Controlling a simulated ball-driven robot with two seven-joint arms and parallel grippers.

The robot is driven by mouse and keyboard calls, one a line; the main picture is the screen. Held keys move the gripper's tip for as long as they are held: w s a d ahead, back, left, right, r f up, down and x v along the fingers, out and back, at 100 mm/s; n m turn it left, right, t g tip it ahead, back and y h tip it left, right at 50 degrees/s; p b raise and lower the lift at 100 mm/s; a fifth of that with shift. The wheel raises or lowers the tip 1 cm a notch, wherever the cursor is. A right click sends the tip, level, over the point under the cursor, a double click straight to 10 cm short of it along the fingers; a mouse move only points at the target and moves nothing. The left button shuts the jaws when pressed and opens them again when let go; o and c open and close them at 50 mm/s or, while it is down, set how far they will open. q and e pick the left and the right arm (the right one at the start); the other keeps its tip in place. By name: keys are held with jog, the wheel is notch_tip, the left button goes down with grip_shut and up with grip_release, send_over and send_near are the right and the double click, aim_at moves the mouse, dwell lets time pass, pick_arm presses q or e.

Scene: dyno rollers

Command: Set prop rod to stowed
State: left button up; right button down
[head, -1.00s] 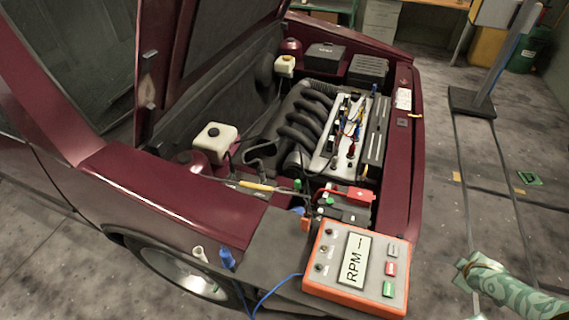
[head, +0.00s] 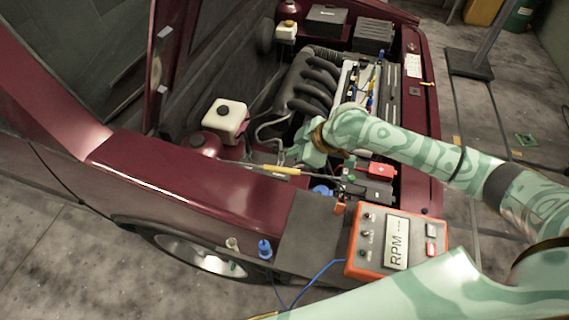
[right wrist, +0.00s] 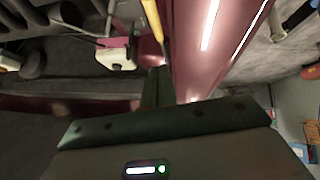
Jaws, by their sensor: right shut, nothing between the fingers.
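The prop rod, a thin grey rod with a yellow grip (head: 280,170), lies low and nearly level along the near edge of the car's engine bay. Its yellow grip also shows in the right wrist view (right wrist: 153,20). In the head view its right part runs toward the red-capped battery; I cannot tell whether its end sits in a clip. My right gripper (head: 298,155) is over the bay just behind the yellow grip, shut and empty. Its dark fingers show in the right wrist view (right wrist: 157,85), beside the rod, apparently apart from it. My left gripper is out of view.
A white reservoir (head: 224,118) and the black intake pipes (head: 308,88) are near my right gripper. An orange RPM meter (head: 375,262) and blue cable lie on the near fender.

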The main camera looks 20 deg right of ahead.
jog(key=b, duration=0.1)
send_over(278, 168)
jog(key=s, duration=0.2)
notch_tip(278, 168, down, 5)
jog(key=shift+w+d+f+b, duration=0.1)
jog(key=shift+d+f+b, duration=0.3)
jog(key=shift+f, duration=0.5)
jog(key=shift+w+d+f+b, duration=0.1)
jog(key=shift+d+f+b, duration=0.25)
jog(key=shift+f, duration=0.55)
jog(key=shift+d, duration=0.1)
